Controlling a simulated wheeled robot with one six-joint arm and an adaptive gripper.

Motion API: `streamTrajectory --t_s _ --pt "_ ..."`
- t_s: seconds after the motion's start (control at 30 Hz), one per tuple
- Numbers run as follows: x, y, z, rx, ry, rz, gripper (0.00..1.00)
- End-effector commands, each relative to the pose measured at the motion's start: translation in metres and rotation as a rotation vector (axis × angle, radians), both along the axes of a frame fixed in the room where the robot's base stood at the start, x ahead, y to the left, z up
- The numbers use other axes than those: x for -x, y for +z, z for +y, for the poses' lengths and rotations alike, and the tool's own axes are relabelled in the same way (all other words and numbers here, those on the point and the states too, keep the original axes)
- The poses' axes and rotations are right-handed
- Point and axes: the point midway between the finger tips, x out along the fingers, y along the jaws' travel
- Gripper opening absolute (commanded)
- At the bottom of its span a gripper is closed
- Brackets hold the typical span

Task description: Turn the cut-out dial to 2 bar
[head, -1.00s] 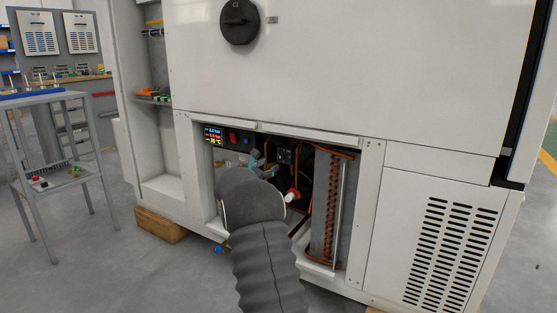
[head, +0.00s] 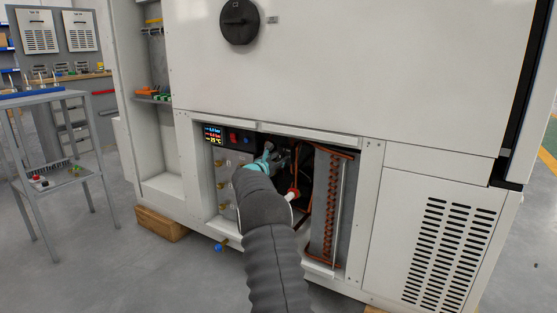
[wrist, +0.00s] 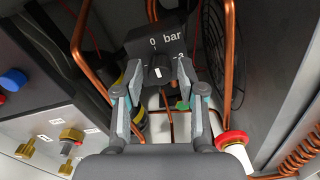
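The cut-out dial (wrist: 160,73) is a small dark knob with a white mark on a black box (wrist: 156,40) printed "0" and "bar", in the upper middle of the wrist view. My gripper (wrist: 159,67) has its two grey and teal fingers apart, one on each side of the knob. A gap seems to show between each fingertip and the knob; I cannot tell whether they touch. In the head view my gripper (head: 276,152) reaches into the low opening of the white cabinet (head: 330,75), and my arm and gripper largely hide the dial.
A red valve knob (wrist: 232,138) and copper pipes (wrist: 229,60) are close on the right. Brass fittings (wrist: 71,135) and a blue button (wrist: 14,79) are on the left. A lit display (head: 213,134) is at the opening's upper left. A finned coil (head: 325,205) stands to the right.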

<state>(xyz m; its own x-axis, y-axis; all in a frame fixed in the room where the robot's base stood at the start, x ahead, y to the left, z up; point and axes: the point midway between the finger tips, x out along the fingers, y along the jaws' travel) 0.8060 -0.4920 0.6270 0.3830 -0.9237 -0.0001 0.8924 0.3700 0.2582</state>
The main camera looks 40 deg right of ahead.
Motion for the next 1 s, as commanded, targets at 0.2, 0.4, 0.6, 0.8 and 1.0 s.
streamTrajectory --t_s 0.2,0.4,0.6,0.8,1.0 --pt "0.0 0.0001 0.0002 0.0 0.0 0.0 0.0" --pt "0.0 0.0 0.0002 0.005 0.0 0.011 0.0" --pt "-0.0004 -0.0001 0.0003 0.031 0.0 0.076 0.0" --pt "-0.0009 0.0002 0.0005 0.087 0.0 0.207 0.0" --pt "-0.0014 0.0009 0.0007 0.159 0.0 0.38 0.0"
